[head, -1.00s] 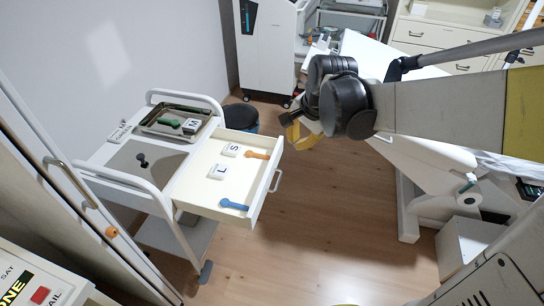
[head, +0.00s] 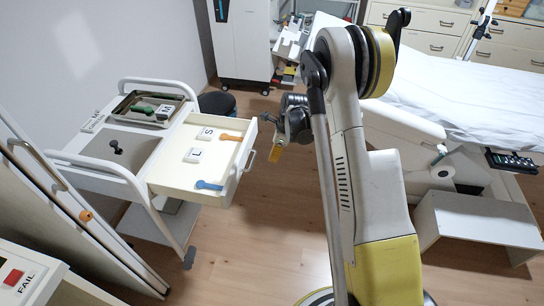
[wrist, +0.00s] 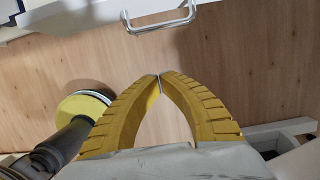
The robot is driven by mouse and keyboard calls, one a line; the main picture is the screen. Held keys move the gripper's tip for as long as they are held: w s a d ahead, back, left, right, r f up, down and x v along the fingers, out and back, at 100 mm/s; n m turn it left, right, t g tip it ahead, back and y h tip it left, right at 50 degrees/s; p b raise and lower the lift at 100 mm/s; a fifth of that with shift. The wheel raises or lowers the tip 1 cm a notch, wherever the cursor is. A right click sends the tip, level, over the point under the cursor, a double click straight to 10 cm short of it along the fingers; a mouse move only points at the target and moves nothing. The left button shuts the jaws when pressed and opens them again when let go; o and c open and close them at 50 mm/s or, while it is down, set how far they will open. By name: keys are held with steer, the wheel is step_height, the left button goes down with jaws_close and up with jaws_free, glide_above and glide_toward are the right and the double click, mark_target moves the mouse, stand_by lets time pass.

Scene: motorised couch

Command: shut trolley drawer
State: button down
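The white trolley (head: 75,168) stands at left. Its drawer (head: 170,177) is pulled out to the right, with S and L blocks, an orange piece and a blue piece inside. The drawer handle (head: 249,160) is on its right-hand front; a pale metal handle (wrist: 163,22) shows at the top of the wrist view. My gripper (head: 277,152) is just right of the drawer front, apart from the handle. In the wrist view my gripper (wrist: 160,77) has its yellow fingertips together, with nothing between them.
A metal tray (head: 148,108) and a dark knob are on the trolley top. A dark round bin (head: 217,103) stands behind. The couch (head: 470,95) and a white step (head: 475,220) are at right. The wooden floor (head: 250,250) in front is clear.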

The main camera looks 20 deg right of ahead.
steer(key=w+a+f+b, duration=0.3)
steer(key=a+f, duration=0.1)
steer(key=f, duration=0.1)
steer(key=shift+w+a+f+b, duration=0.15)
steer(key=shift+a+f+b, duration=0.05)
steer(key=shift+a+b, duration=0.1)
